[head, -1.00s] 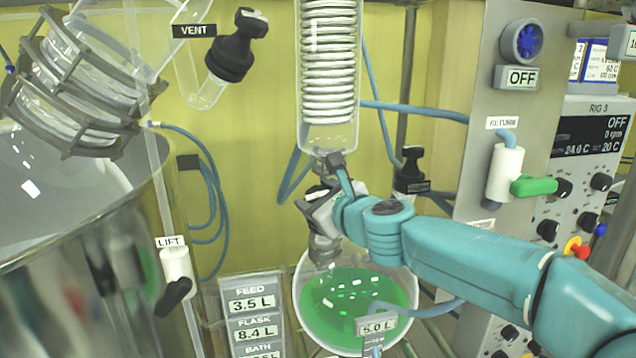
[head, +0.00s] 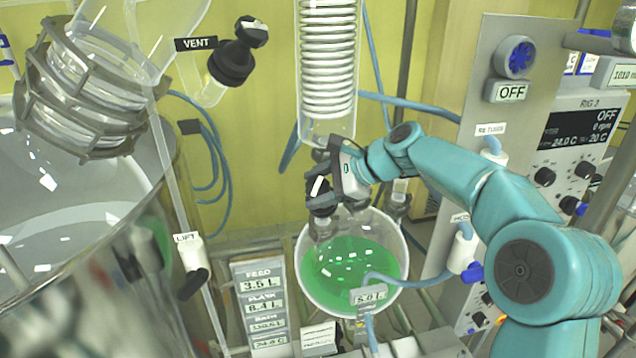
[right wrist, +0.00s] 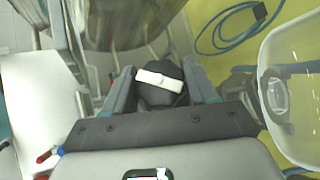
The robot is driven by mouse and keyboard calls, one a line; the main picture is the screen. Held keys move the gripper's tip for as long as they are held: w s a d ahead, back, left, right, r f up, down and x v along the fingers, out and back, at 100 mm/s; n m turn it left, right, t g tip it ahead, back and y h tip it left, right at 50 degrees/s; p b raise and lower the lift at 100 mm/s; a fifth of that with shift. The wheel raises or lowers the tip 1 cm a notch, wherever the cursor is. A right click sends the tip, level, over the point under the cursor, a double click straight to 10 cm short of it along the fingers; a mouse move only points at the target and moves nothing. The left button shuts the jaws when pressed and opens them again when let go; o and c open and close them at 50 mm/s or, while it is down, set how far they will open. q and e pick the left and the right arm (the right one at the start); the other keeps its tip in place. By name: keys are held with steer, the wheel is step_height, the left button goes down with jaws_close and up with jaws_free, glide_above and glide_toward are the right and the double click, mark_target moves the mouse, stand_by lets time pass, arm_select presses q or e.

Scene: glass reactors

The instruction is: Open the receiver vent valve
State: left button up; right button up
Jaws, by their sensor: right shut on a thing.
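My right gripper (head: 334,190) is shut on a black valve knob (head: 319,203) with a white bar on top, at the neck of the round receiver flask (head: 308,285). The receiver holds green liquid. In the right wrist view, the black knob (right wrist: 158,96) sits between the two fingers of my right gripper (right wrist: 160,85), its white bar slightly tilted. The valve stem below the knob is partly see-through. The knob's label does not show. My left gripper is not in view.
A glass condenser coil (head: 328,60) hangs just above my right gripper. Another black-knobbed valve with a VENT label (head: 196,43) is at upper left. A large metal vessel (head: 60,215) fills the left. A control panel (head: 512,100) stands at right.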

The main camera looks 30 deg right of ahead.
steer(key=shift+n+g, duration=1.6)
steer(key=shift+g, duration=0.1)
steer(key=o, duration=1)
steer(key=shift+a, duration=0.15)
steer(key=shift+c, duration=0.2)
